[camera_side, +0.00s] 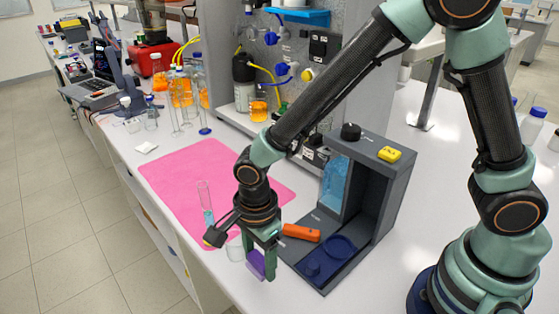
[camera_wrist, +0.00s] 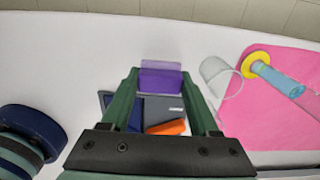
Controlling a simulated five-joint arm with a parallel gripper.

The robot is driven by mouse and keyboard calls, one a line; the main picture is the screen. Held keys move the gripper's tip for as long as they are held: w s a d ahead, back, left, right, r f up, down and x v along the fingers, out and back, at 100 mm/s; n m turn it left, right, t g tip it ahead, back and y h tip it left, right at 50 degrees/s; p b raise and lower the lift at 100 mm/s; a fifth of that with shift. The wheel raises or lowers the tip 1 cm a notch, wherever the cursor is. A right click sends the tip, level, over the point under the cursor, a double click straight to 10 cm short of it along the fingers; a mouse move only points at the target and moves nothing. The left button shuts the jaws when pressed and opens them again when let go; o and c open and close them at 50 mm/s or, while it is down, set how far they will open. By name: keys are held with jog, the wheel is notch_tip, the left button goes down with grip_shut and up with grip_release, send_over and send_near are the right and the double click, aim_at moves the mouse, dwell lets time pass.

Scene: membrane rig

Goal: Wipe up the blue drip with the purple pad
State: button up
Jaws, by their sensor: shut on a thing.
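My gripper (camera_side: 261,256) is shut on the purple pad (camera_side: 256,265), in front of the dark grey rig and above or near the white bench; I cannot tell if the pad touches it. In the wrist view the pad (camera_wrist: 160,79) sits between the green fingertips of my gripper (camera_wrist: 161,84). I cannot make out a blue drip for sure on the bench. A light blue patch (camera_side: 335,184) shows on the inner wall of the grey rig (camera_side: 378,190). My gripper's fingers and the pad hide part of the rig in the wrist view.
A clear beaker (camera_wrist: 222,76) and a tube with blue liquid (camera_wrist: 277,80) stand close to my gripper, by a pink mat (camera_side: 185,172). The bench's front edge is near.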

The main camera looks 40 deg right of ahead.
jog(key=shift+r, duration=1.85)
